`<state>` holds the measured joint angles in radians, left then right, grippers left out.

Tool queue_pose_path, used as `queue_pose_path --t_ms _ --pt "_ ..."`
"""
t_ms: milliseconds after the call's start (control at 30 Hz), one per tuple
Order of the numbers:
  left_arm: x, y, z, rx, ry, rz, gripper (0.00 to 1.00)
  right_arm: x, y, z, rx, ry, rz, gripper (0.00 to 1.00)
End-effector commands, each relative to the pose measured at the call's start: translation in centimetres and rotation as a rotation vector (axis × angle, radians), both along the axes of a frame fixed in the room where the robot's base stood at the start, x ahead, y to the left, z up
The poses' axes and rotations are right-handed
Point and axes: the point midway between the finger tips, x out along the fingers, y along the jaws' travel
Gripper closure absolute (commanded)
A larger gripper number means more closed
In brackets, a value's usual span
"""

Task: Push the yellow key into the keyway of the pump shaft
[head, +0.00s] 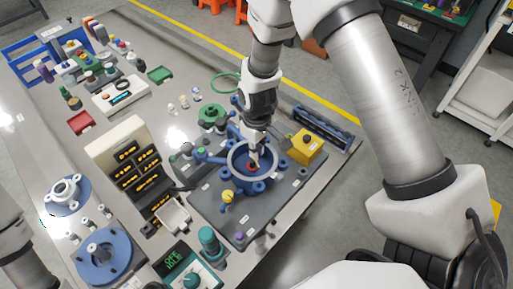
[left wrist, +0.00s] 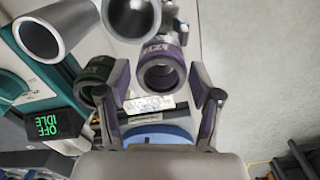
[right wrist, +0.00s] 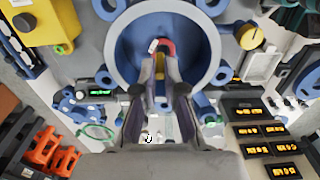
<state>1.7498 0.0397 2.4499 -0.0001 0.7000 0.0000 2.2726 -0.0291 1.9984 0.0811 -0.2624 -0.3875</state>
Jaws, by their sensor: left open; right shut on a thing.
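My right gripper (head: 255,155) points down into the round blue pump housing (head: 233,161) on the dark plate. In the right wrist view its fingertips (right wrist: 160,68) are nearly together inside the housing (right wrist: 205,70), shut on a small, pale yellowish piece that looks like the key (right wrist: 160,63); the fingers mostly cover it. A red curved part (right wrist: 167,46) shows at the housing's middle, just beyond the fingertips. The pump shaft and its keyway cannot be made out.
A yellow box (head: 306,147) with a dark button stands right of the housing. A yellow knob (head: 227,196) is at its front left. A display panel (head: 130,160) and a tray (head: 174,217) lie to the left. A teal device (head: 185,271) reads "OFF IDLE".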

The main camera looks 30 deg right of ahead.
Motion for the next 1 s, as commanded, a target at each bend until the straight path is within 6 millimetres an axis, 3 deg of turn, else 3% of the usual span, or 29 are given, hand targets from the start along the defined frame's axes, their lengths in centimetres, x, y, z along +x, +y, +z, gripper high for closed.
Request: queue_pose_path --t_ms 1000 --pt "0.0 0.0 0.58 0.0 0.0 0.0 0.36 0.08 -0.15 0.1 0.0 0.0 0.0 1.0"
